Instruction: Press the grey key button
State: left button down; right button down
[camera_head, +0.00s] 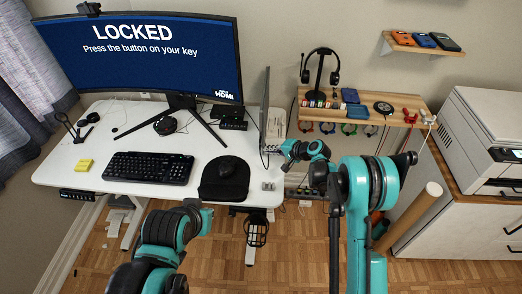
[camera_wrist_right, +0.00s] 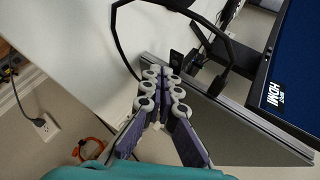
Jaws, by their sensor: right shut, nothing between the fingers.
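I cannot single out the grey key button in either view. The monitor (camera_head: 140,55) reads "LOCKED" and "Press the button on your key". My right gripper (camera_head: 275,148) is at the desk's right edge, by the lower end of an upright grey panel (camera_head: 264,105). In the right wrist view its fingers (camera_wrist_right: 161,76) are together, with nothing between them, and their tips overlap the panel (camera_wrist_right: 235,120) in the picture. Contact cannot be told. My left arm shows at the bottom of the head view, but its gripper does not.
A wooden shelf (camera_head: 395,118) at the right carries a headphone stand (camera_head: 319,75) and small coloured items. A black loop (camera_wrist_right: 116,40) passes close to my right fingers.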

jog(key=shift+a, duration=0.25)
jog(key=shift+a, duration=0.55)
dwell(1.0)
jog(key=shift+d+b, duration=0.4)
jog(key=shift+d, duration=0.5)
jog(key=shift+d+b, duration=0.35)
jog(key=shift+d, duration=2.2)
